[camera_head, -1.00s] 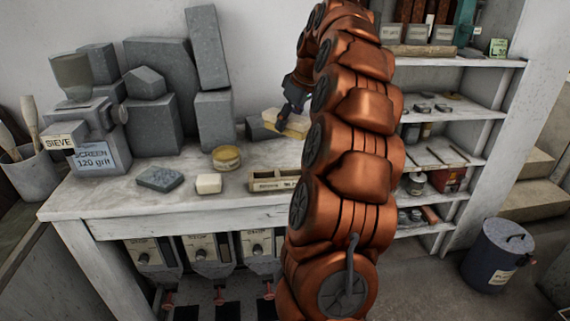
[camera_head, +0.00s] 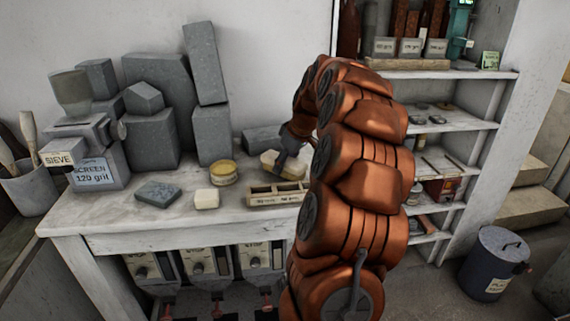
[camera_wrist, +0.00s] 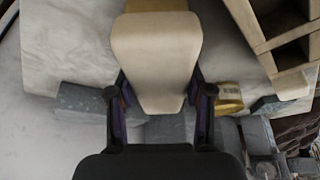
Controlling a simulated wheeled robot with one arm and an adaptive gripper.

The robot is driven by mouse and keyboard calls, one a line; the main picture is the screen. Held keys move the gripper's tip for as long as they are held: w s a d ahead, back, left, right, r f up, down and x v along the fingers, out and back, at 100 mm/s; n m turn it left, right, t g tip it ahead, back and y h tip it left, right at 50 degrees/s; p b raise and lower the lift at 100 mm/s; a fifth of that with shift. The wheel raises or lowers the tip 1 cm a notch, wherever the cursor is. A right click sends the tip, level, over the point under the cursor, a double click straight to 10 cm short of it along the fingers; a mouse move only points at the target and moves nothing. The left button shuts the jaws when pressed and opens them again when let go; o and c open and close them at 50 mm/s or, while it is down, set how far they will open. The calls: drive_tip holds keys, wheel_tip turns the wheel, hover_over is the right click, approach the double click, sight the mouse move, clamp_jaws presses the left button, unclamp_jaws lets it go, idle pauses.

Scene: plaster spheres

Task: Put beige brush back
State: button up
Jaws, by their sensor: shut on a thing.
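The beige brush (camera_wrist: 155,62) fills the top middle of the wrist view as a pale, rounded block. My gripper (camera_wrist: 159,95) is shut on it, with one dark finger on each side. In the head view the brush (camera_head: 284,164) is low over the back of the white worktop, behind a wooden compartment tray (camera_head: 262,201). I cannot tell if it touches the worktop. Its underside is hidden. The tray also shows at the upper right of the wrist view (camera_wrist: 290,87). My arm covers the tray's right end in the head view.
A small cream block (camera_head: 206,199), a yellow round tin (camera_head: 223,172) and a grey slab (camera_head: 158,191) lie left of the tray. Grey blocks (camera_head: 155,140) stand behind. A sieve machine (camera_head: 95,150) and a pot of brushes (camera_head: 30,188) are far left. Shelves (camera_head: 455,126) stand right.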

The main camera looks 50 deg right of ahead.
drive_tip(key=shift+f, duration=0.45)
drive_tip(key=shift+f, duration=0.1)
drive_tip(key=shift+f, duration=0.15)
drive_tip(key=o, duration=1)
drive_tip(key=shift+r, duration=0.3)
drive_tip(key=b+v, duration=0.2)
drive_tip(key=v, duration=1)
